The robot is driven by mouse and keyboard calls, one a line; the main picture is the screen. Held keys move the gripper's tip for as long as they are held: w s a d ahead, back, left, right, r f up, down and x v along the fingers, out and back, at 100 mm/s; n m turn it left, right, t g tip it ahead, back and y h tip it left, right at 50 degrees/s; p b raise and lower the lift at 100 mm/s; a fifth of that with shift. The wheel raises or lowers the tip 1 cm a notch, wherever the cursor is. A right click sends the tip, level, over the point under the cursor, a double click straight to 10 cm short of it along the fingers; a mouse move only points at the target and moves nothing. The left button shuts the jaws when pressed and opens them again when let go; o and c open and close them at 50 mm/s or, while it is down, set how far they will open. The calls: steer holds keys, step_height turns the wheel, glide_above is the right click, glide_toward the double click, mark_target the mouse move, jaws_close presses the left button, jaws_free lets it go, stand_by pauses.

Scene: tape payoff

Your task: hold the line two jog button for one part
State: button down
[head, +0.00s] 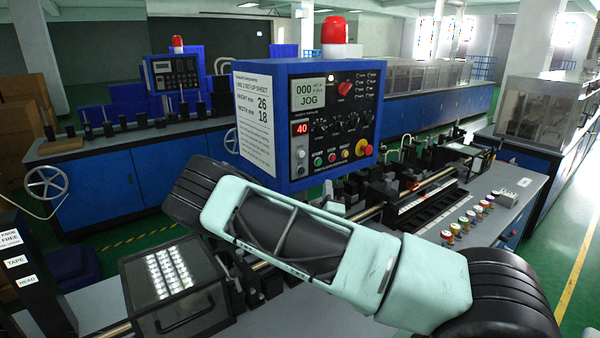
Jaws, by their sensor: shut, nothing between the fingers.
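The blue control box (277,92) stands at the centre of the head view, above the machine bed. Its sheet (253,103) reads line 2 set-up, height 26, width 18. Its screen (309,94) reads 000 and JOG, and a red readout (301,128) shows 40. Along the panel's bottom are a green button (318,161), a red button (332,158), a yellow button (345,155) and a red emergency stop (363,148). Their labels are too small to read surely. My arm crosses in front, below the box. My gripper is not visible.
A red beacon (335,30) tops the box. A second panel (173,73) stands on a line behind left. A clear-lidded case (172,283) sits at front left. Several coloured knobs (468,220) line the bench at right. Green floor (577,225) is free at far right.

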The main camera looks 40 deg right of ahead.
mark_target(301, 171)
steer(key=shift+w+d+b, duration=0.15)
steer(key=shift+w+b, duration=0.1)
steer(key=shift+w, duration=1.95)
steer(key=shift+w+d+b, duration=0.15)
steer(key=shift+w+b, duration=0.05)
steer(key=shift+w, duration=1.95)
steer(key=shift+w+f, duration=0.1)
steer(key=shift+w+b, duration=0.3)
steer(key=shift+b, duration=0.15)
steer(key=shift+w+b, duration=0.3)
steer(key=shift+w, duration=0.1)
stand_by(2.7)
